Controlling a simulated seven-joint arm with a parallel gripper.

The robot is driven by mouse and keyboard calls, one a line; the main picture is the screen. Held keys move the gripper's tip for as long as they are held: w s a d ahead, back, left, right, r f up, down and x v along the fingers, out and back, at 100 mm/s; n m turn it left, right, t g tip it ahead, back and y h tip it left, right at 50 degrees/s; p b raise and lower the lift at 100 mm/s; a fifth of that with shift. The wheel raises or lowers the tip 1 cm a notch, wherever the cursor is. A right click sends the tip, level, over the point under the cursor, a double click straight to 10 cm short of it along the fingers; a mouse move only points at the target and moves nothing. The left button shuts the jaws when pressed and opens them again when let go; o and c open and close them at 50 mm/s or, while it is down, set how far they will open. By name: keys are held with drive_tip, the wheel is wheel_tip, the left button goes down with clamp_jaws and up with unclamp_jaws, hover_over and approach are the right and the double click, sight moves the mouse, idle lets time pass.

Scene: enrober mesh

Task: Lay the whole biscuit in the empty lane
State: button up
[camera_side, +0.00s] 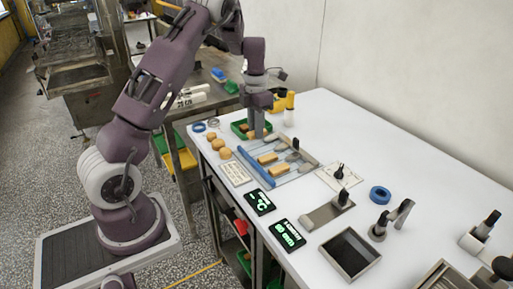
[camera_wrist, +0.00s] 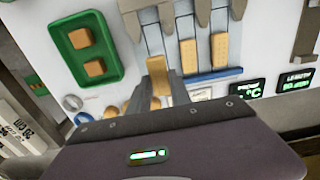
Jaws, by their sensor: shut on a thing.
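My gripper (camera_side: 256,133) points down over the far left part of the lane board (camera_side: 298,172). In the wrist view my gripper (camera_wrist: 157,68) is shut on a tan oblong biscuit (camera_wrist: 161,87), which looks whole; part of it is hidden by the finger. Two other biscuits lie in neighbouring lanes, one (camera_wrist: 189,56) beside the other (camera_wrist: 219,49). The lane to their left (camera_wrist: 153,38) shows bare, and my gripper is over its near end. I cannot tell whether the held biscuit touches the board.
A green tray (camera_wrist: 112,72) with two biscuit pieces stands left of the lanes. A blue bar (camera_side: 256,166) edges the board. Round tan pieces (camera_side: 212,136) lie beside it. Dark displays (camera_side: 259,202) stand in front. The table's right side (camera_side: 440,190) has clear room.

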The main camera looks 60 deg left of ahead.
sight(256, 152)
wheel_tip(256, 152, down, 6)
drive_tip(key=shift+f, duration=0.1)
drive_tip(key=o, duration=1)
